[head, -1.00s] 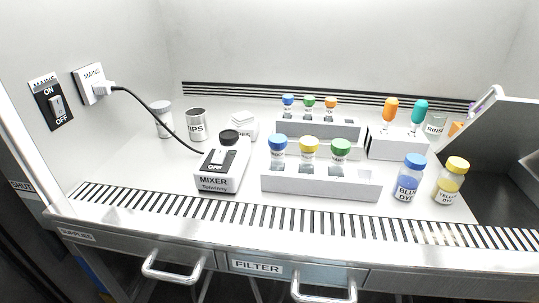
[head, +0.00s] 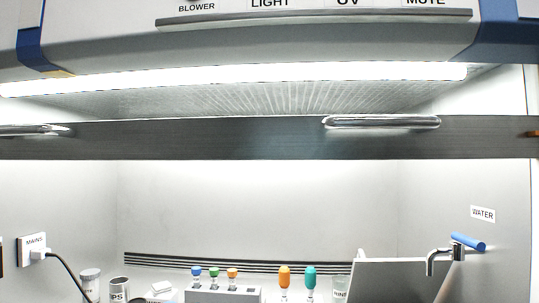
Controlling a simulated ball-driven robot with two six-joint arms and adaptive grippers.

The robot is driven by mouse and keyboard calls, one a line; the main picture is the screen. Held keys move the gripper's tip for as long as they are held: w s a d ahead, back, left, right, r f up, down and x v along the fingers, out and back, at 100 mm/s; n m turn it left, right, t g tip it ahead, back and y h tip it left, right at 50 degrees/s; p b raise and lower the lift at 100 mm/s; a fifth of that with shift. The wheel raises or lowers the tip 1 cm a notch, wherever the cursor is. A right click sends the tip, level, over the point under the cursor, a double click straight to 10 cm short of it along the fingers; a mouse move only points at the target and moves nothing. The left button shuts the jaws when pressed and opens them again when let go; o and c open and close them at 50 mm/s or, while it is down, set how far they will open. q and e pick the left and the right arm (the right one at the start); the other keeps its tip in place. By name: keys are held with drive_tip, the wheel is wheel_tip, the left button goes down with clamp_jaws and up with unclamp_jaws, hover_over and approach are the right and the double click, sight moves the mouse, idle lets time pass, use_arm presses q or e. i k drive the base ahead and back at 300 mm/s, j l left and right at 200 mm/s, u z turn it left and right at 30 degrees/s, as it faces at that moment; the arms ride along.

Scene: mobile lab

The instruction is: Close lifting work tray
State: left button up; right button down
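A grey panel (head: 394,281), which looks like the raised lifting work tray, stands tilted up at the lower right of the cabinet. Only its upper part shows; its lower part is cut off by the bottom edge of the view. A metal tap (head: 438,256) with a blue lever (head: 467,241) is close to its right end. Neither of my grippers is in view.
A dark sash bar (head: 230,140) with a metal handle (head: 381,122) spans the cabinet above. A rack (head: 222,295) with capped vials, an orange dropper (head: 284,277), a teal dropper (head: 310,277) and canisters (head: 90,284) stand left of the panel.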

sight(382, 281)
drive_tip(key=k+l+u, duration=0.2)
drive_tip(key=l, duration=0.2)
drive_tip(key=k+l+u, duration=0.2)
drive_tip(key=l, duration=0.25)
drive_tip(key=i+l, duration=0.15)
drive_tip(key=l, duration=0.2)
drive_tip(key=i+l, duration=0.2)
drive_tip(key=l, duration=0.15)
drive_tip(key=i+l, duration=0.15)
drive_tip(key=l, duration=0.2)
drive_tip(key=z, duration=0.05)
